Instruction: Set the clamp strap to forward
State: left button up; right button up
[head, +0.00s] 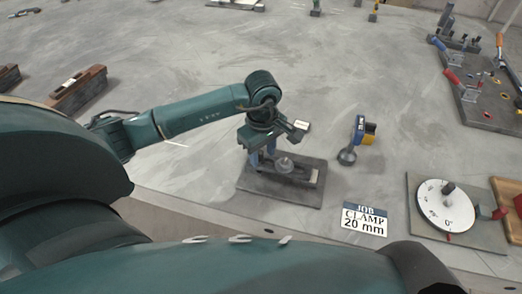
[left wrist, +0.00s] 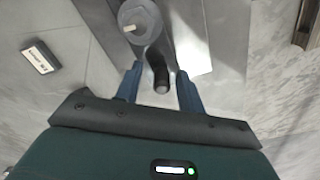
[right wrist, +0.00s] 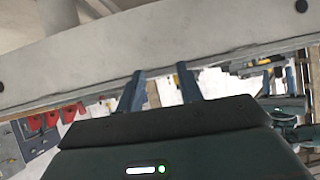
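The clamp fixture is a dark rectangular base plate (head: 250,184) on the table, with a grey round knob (head: 285,164) and a strap on it. My left gripper (head: 262,158) is low over the plate's left part. In the left wrist view its blue fingers (left wrist: 161,78) are open. A dark rounded handle end (left wrist: 161,80) lies between them, with gaps on both sides. The grey round knob with a pale pin (left wrist: 140,20) is just beyond. Which way the strap is set is unclear. My right gripper (right wrist: 160,85) is open and empty, away from the fixture.
A job card reading "CLAMP 20 mm" (head: 365,219) lies right of the fixture. A blue and yellow tool (head: 358,138) stands behind it. A white dial (head: 444,206) on a plate is at the right. Table between is clear.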

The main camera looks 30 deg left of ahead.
pick_arm(q)
jog(key=shift+a, duration=0.1)
notch_tip(320, 180, up, 13)
jog(key=b, duration=0.1)
dwell(0.5)
jog(key=shift+r, duration=0.1)
